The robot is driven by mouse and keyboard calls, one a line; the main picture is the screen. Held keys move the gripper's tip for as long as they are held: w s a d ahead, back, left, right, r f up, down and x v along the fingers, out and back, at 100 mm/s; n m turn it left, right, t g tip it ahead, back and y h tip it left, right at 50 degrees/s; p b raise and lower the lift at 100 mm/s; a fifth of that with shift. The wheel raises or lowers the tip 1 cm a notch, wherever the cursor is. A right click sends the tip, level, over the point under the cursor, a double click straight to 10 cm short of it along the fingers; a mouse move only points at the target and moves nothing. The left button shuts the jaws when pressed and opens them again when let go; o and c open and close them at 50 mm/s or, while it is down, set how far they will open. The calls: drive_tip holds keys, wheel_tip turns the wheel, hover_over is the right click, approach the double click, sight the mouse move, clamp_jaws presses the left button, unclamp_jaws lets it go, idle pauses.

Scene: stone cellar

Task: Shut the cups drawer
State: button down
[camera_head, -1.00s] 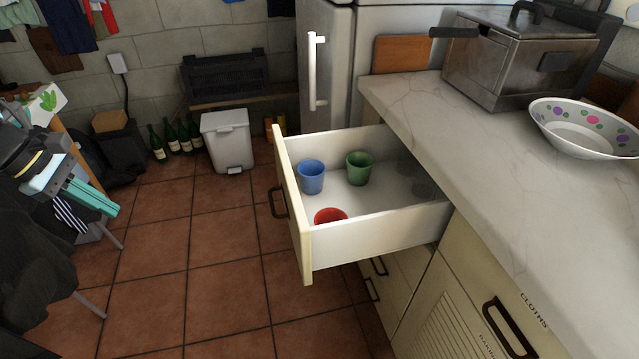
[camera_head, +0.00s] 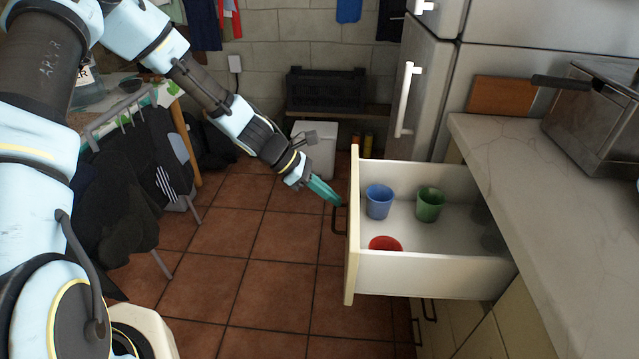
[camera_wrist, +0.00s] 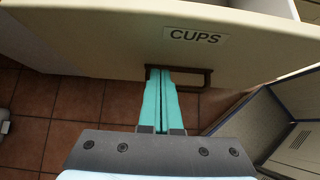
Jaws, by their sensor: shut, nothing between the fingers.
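The cups drawer (camera_head: 430,274) stands pulled out from under the counter in the head view. It holds a blue cup (camera_head: 379,202), a green cup (camera_head: 430,204) and a red cup (camera_head: 385,244). Its front, labelled CUPS (camera_wrist: 196,37), fills the top of the wrist view, with a dark handle (camera_wrist: 196,78) below the label. The handle also shows at the left of the drawer front in the head view (camera_head: 335,222). My gripper (camera_head: 336,200) is shut and empty, its teal fingertips (camera_wrist: 168,72) at the drawer front by the handle. I cannot tell whether they touch it.
The marble counter (camera_head: 540,165) carries a metal appliance (camera_head: 595,120) at right. The fridge (camera_head: 430,95) stands behind the drawer. A white bin (camera_head: 318,150) is beyond my gripper. A rack with dark clothes (camera_head: 130,200) stands at left. The tiled floor (camera_head: 250,280) before the drawer is clear.

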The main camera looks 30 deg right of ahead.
drive_tip(key=shift+x, duration=0.75)
drive_tip(key=s+d, duration=0.6)
drive_tip(key=d, duration=0.1)
drive_tip(key=s+d, duration=0.6)
drive_tip(key=d, duration=0.2)
drive_tip(key=s+d, duration=0.6)
drive_tip(key=d, duration=0.1)
drive_tip(key=shift+s+d+p, duration=0.3)
drive_tip(key=shift+d+p, duration=0.05)
drive_tip(key=shift+d, duration=0.05)
drive_tip(key=shift+s+d, duration=0.25)
drive_tip(key=shift+s+d+r, duration=0.1)
drive_tip(key=shift+r, duration=0.05)
